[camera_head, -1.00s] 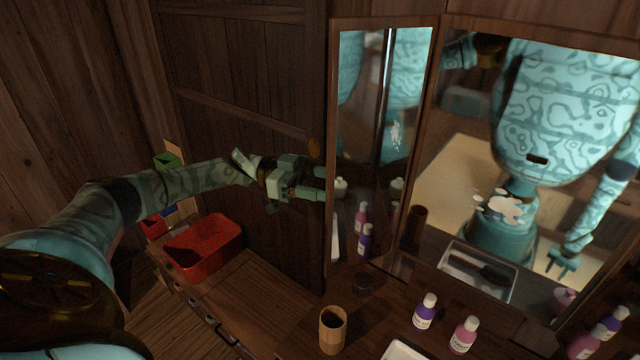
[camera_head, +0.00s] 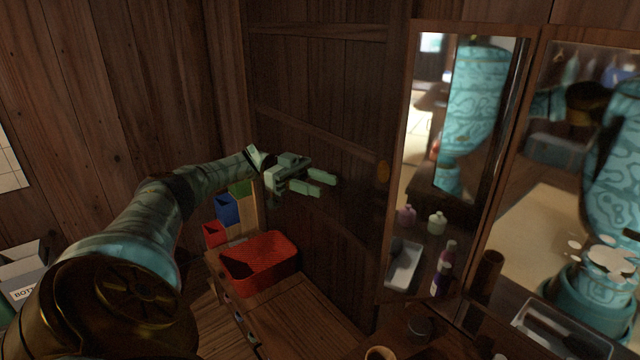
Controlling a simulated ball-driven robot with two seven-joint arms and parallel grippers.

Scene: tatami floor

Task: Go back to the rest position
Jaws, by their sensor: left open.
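My left arm comes in from the lower left and reaches toward the dark wooden wall panel. My left gripper (camera_head: 328,184) is open and empty, its pale green fingers apart and pointing right. It is in front of the panel, above and to the right of the red basket (camera_head: 262,262), and touches nothing that I can make out. My right gripper is not directly in view.
The red basket stands on a low wooden cabinet (camera_head: 300,318). Red, blue (camera_head: 227,209) and green holders hang behind it. A hinged mirror (camera_head: 455,130) stands right of the gripper, above a dark counter with a small cup (camera_head: 380,353). A labelled box (camera_head: 22,268) is at far left.

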